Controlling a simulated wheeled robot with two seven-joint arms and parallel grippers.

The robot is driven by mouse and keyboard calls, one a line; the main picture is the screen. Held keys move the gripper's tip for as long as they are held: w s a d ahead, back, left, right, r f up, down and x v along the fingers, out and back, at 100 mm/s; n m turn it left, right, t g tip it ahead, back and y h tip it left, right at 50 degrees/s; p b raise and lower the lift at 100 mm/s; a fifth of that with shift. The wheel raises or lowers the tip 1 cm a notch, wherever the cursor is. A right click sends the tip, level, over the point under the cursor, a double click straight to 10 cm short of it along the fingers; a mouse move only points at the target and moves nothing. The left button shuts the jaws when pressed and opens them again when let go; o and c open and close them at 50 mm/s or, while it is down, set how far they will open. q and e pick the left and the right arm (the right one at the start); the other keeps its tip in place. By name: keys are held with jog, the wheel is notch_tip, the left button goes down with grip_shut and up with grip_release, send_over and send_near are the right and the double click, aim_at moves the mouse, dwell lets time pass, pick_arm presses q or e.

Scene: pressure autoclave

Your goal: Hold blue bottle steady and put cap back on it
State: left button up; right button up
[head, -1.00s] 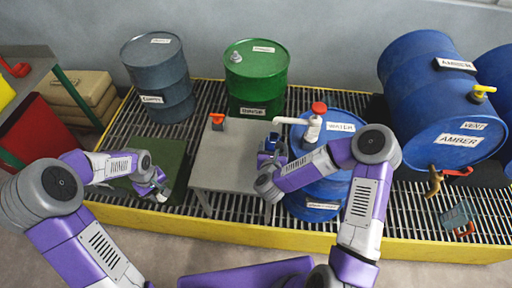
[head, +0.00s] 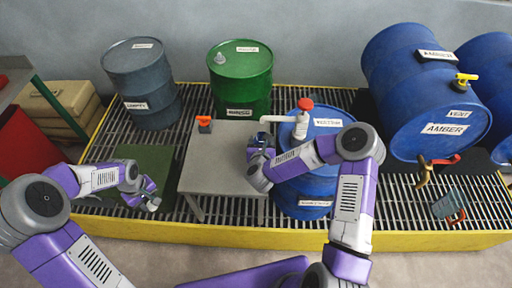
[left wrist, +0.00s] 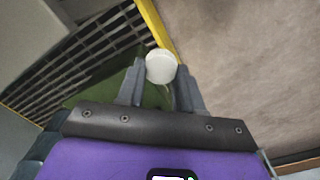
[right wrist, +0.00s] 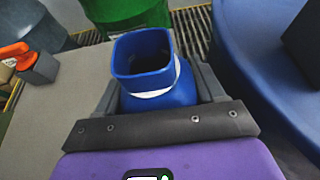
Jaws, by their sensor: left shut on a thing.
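The white round cap (left wrist: 161,66) is between the fingertips of my left gripper (left wrist: 160,74), which is shut on it. In the head view my left gripper (head: 149,199) hangs over the green mat at the front left, well left of the bottle. The blue bottle (right wrist: 150,80) has a square open mouth with no cap on it and a white band under its neck. It also shows in the head view (head: 261,139) at the table's right edge. My right gripper (right wrist: 160,100) has a finger on each side of the bottle; whether both press on it is unclear.
The grey table (head: 210,171) is mostly bare, with an orange-topped item (head: 204,124) at its back left. A blue drum (head: 322,175) with a white, red-topped tap (head: 301,120) stands close right of the bottle. A green drum (head: 240,85) stands behind. The green mat (head: 140,158) lies left.

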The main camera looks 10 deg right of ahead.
aim_at(262, 135)
jog(key=c, duration=0.7)
jog(key=shift+r, duration=0.15)
